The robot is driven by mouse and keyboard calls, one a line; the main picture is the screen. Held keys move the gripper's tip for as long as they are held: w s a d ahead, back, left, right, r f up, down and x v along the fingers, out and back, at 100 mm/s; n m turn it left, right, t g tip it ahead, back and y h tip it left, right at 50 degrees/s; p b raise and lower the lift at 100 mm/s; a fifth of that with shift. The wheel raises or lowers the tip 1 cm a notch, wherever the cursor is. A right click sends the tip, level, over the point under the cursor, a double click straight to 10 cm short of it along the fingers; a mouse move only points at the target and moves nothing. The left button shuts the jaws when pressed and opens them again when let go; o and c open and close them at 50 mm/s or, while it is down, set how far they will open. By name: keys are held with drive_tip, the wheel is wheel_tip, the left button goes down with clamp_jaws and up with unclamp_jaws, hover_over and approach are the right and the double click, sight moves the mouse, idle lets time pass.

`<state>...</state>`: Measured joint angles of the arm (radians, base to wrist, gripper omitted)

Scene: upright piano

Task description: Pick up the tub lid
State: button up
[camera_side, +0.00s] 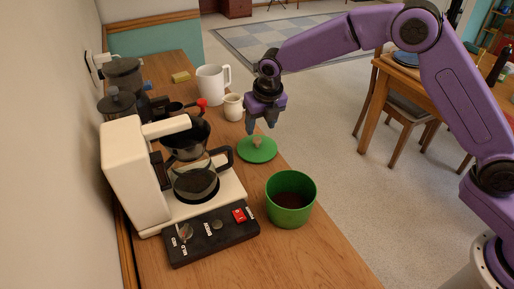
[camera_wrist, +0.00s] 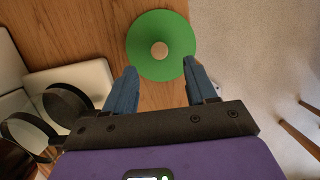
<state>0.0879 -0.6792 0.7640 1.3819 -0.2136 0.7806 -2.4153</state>
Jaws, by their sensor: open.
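The tub lid (camera_side: 258,152) is a round green disc with a small tan knob. It lies flat on the wooden counter, near its right edge, behind the green tub (camera_side: 291,197). The tub stands open with something dark inside. My gripper (camera_side: 261,128) is open and empty, above the lid in the side view. In the wrist view the lid (camera_wrist: 168,47) shows at the top, with its knob beyond the two blue fingertips of my gripper (camera_wrist: 160,72). The lid is not between the fingers' grip in that view; its near edge reaches toward them.
A cream coffee maker (camera_side: 135,175) with a glass carafe (camera_side: 195,180) stands left of the lid, its black handle close by. A small cream jug (camera_side: 233,107) and a white pitcher (camera_side: 211,84) stand behind. The counter edge drops to the floor at right.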

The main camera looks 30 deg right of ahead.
sight(257, 139)
drive_tip(key=shift+x, duration=3.05)
clamp_jaws()
